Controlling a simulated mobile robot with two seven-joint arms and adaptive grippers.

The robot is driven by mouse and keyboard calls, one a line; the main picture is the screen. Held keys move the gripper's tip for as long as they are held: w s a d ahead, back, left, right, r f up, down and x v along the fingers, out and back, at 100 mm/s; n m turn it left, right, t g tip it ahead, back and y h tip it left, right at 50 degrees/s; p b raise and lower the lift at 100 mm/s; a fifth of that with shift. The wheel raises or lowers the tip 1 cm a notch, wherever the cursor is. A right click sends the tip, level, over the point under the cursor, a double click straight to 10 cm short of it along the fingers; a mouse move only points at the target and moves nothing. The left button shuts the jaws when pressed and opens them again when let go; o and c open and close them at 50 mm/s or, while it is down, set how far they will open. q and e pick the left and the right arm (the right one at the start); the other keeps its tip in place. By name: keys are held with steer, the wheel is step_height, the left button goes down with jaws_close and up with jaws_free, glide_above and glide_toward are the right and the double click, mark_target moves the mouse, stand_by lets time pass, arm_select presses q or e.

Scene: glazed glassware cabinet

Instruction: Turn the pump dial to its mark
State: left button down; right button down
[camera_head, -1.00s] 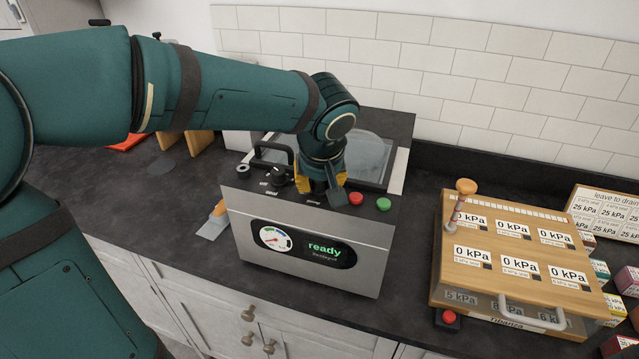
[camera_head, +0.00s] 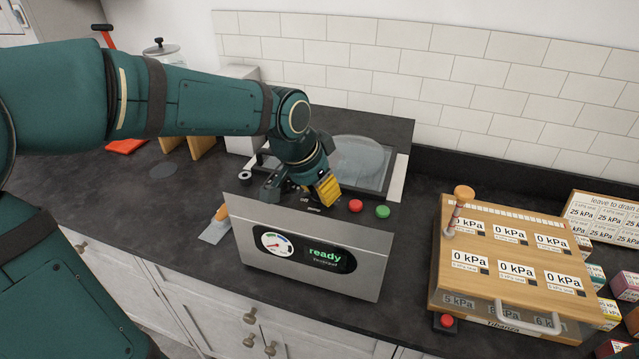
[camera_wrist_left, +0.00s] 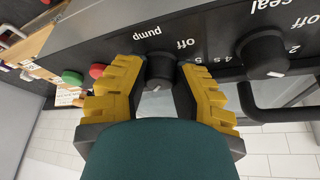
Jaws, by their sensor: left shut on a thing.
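The pump dial (camera_wrist_left: 159,70) is a black knob under the upside-down word "pump" in the left wrist view. A small white mark shows at its lower edge there; printed "off", "4 s" and "5" labels are beside it. My left gripper (camera_wrist_left: 160,82) has its yellow fingers on either side of this dial, shut on it. In the head view my left gripper (camera_head: 300,190) is over the top panel of the steel machine (camera_head: 310,250), and it hides the dial. The machine's display reads "ready" beside a round gauge. My right gripper is not in view.
The black seal dial (camera_wrist_left: 263,52) is close beside the left gripper. Red (camera_head: 355,206) and green (camera_head: 382,211) buttons sit right of it. A wooden box with "0 kPa" labels (camera_head: 510,262) stands on the right. The counter between is clear.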

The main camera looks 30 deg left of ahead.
arm_select(q)
steer(key=shift+f+m+g+h, duration=0.15)
steer(key=shift+m+g+h, duration=0.4)
steer(key=shift+m, duration=1.35)
steer(key=shift+h, duration=0.25)
steer(key=shift+s, duration=0.1)
steer(key=c, duration=0.7)
jaws_free()
steer(key=shift+r, duration=0.3)
steer(key=v, duration=1.1)
steer(key=shift+s+r, duration=0.15)
steer(key=shift+r, duration=0.05)
steer(key=shift+o, duration=0.3)
